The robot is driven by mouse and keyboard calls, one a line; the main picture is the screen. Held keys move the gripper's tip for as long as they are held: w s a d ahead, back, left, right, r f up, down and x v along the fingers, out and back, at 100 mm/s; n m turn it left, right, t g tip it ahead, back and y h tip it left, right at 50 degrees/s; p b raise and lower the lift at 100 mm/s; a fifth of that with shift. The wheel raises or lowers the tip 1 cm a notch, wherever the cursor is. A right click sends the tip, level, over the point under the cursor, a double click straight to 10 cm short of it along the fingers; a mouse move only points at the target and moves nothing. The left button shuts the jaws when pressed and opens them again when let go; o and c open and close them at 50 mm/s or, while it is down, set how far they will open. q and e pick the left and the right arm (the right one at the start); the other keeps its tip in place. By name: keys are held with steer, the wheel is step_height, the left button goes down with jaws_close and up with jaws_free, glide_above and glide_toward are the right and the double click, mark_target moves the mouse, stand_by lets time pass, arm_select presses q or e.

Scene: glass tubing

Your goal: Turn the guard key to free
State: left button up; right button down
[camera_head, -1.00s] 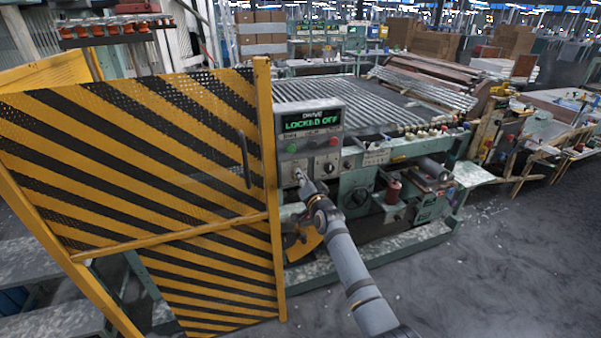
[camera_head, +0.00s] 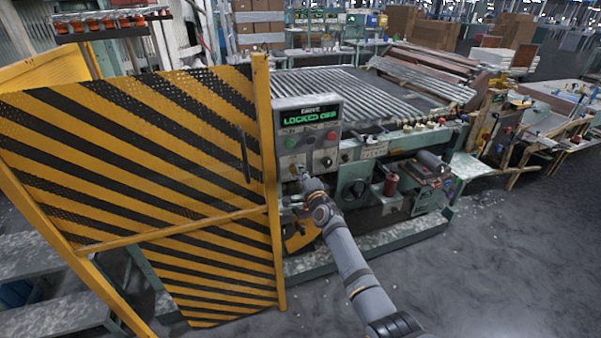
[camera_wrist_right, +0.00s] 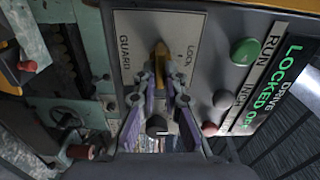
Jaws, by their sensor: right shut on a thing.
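The guard key (camera_wrist_right: 161,58) is a small yellow piece on a grey panel plate, between the words GUARD and LOCK in the right wrist view. My right gripper (camera_wrist_right: 160,86) is shut on it, one finger on each side. In the head view my right gripper (camera_head: 299,176) is at the lower left of the control panel (camera_head: 332,122), and the key is too small to make out there. The display (camera_head: 309,118) reads DRIVE LOCKED OFF in green. My left gripper is not in view.
A yellow-and-black striped guard gate (camera_head: 140,150) stands close to the left of my right gripper. Green and red buttons are on the panel near the fingers. A roller conveyor (camera_head: 340,88) lies behind. The grey floor (camera_head: 480,270) at right is open.

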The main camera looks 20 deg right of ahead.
steer(key=shift+m, duration=0.3)
steer(key=c, duration=1.4)
jaws_free()
steer(key=shift+c, duration=0.2)
steer(key=shift+s, duration=0.15)
steer(key=s, duration=1.1)
steer(key=shift+s+d, duration=0.25)
steer(key=shift+s, duration=0.1)
